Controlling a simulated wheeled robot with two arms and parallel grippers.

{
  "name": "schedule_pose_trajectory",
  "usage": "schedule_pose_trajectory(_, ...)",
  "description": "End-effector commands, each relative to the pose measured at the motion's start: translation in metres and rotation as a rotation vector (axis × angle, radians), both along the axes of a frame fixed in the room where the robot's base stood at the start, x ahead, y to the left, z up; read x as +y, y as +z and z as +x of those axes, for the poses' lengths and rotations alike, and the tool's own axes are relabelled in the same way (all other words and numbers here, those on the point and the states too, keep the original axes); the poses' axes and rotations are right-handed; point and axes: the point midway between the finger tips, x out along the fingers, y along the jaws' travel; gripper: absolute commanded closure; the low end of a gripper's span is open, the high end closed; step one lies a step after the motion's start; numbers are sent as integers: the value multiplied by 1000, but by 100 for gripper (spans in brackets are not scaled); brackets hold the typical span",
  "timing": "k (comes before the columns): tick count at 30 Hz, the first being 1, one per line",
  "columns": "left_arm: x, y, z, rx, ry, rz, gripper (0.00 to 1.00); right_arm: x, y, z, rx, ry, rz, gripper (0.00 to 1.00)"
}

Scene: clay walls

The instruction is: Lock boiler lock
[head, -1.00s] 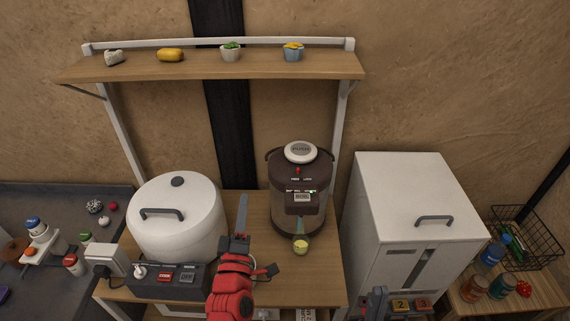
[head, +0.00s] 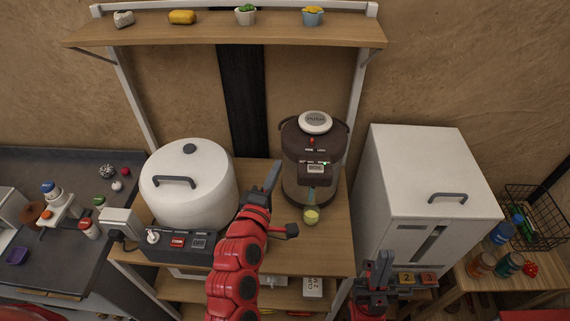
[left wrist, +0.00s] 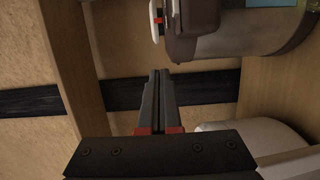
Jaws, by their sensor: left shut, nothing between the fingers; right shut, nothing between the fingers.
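The boiler (head: 297,180) is a dark brown dispenser with a white push lid (head: 316,122) on the wooden counter. A small red lock (head: 311,141) sits on its front top, below the lid. In the left wrist view the boiler (left wrist: 250,42) appears sideways at the top, with a white and red part at its left. My left gripper (head: 274,172) is shut and empty, just left of the boiler and apart from it. Its shut fingers (left wrist: 160,75) point past the boiler toward the wall. My right gripper (head: 383,263) is shut and empty, low in front of the white cabinet.
A white lidded cooker (head: 190,205) stands left of my left arm. A yellow-green cup (head: 311,216) sits under the boiler's spout. A shelf (head: 220,34) runs above, and a white cabinet (head: 405,190) stands to the right. A narrow gap separates cooker and boiler.

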Motion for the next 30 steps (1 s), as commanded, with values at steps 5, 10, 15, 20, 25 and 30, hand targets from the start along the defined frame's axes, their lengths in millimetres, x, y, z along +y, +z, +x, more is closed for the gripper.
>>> schedule_pose_trajectory(5, -5, -8, 20, -8, 1, -3, 100, 0, -37, 0, 0, 0, 0, 100)
schedule_pose_trajectory(10, -9, -7, 36, -8, 1, -3, 100, 0, -67, 0, 0, 0, 0, 100)
schedule_pose_trajectory(15, -15, 2, 63, -2, 2, 0, 100, 0, -62, 0, 0, 0, 0, 100)
schedule_pose_trajectory(20, -21, 2, 88, 1, 1, 2, 100, 0, -52, 0, 0, 0, 0, 100)
schedule_pose_trajectory(25, -48, 4, 87, 1, -1, -1, 100, 0, -35, 0, 0, 0, 0, 100)
schedule_pose_trajectory(30, -60, 2, 87, 0, 1, -2, 100, 0, -30, 0, 0, 0, 0, 100)
